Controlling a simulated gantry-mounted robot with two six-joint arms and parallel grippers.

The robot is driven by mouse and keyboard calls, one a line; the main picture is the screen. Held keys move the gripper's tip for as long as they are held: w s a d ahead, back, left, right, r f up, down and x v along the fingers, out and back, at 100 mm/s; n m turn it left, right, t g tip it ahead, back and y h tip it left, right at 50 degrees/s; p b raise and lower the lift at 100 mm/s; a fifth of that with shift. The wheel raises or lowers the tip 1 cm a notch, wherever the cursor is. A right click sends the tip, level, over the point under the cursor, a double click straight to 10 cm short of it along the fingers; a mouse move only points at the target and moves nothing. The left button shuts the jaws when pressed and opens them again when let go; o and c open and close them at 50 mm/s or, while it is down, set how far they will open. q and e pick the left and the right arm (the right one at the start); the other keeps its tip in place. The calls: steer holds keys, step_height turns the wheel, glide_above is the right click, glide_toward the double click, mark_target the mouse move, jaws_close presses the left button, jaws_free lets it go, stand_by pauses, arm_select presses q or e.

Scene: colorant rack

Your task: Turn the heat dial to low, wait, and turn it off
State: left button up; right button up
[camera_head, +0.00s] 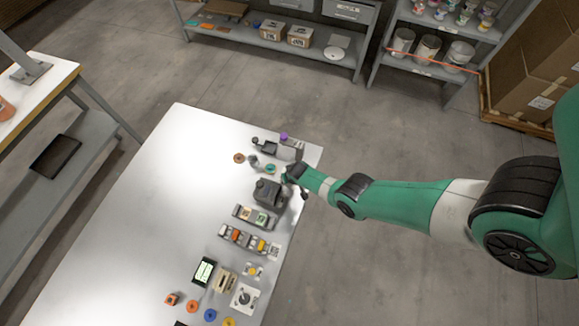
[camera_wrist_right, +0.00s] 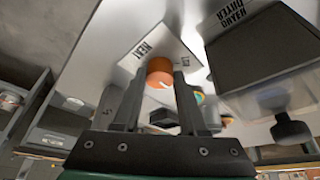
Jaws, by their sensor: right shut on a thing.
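The heat dial (camera_wrist_right: 160,66) is an orange round knob with a white mark, on a pale plate labelled "HEAT" (camera_wrist_right: 143,47) in the right wrist view. My right gripper (camera_wrist_right: 161,80) has its two dark fingers on either side of the knob and is shut on it. A dark box labelled "BOARD DRYER" (camera_wrist_right: 262,48) is beside the plate. In the head view my right gripper (camera_head: 291,177) is at the table's right edge, by the dark box (camera_head: 268,193); the dial is hidden there. The dial's setting cannot be read. My left gripper is not in view.
The white table (camera_head: 130,210) carries a row of small items along its right side, including trays with coloured pieces (camera_head: 247,240) and a small screen device (camera_head: 204,271). The table's left half is clear. Shelves (camera_head: 270,40) stand at the back.

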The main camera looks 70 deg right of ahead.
jaws_close()
steer(key=shift+n, duration=0.3)
steer(key=shift+s+d+n+t, duration=0.1)
steer(key=shift+n+t, duration=0.3)
steer(key=shift+n, duration=0.5)
steer(key=shift+f+n+y, duration=0.1)
steer(key=shift+n+y, duration=0.4)
steer(key=shift+n, duration=0.3)
steer(key=n+y+b, duration=0.1)
steer(key=n, duration=0.1)
steer(key=n+y+b, duration=0.1)
steer(key=n, duration=0.2)
steer(key=shift+d+f+t+b, duration=0.1)
steer(key=shift+d+t+b, duration=0.1)
steer(key=shift+t+b, duration=0.2)
steer(key=shift+n+y+b, duration=0.35)
steer(key=shift+n+y, duration=0.25)
steer(key=shift+n, duration=0.9)
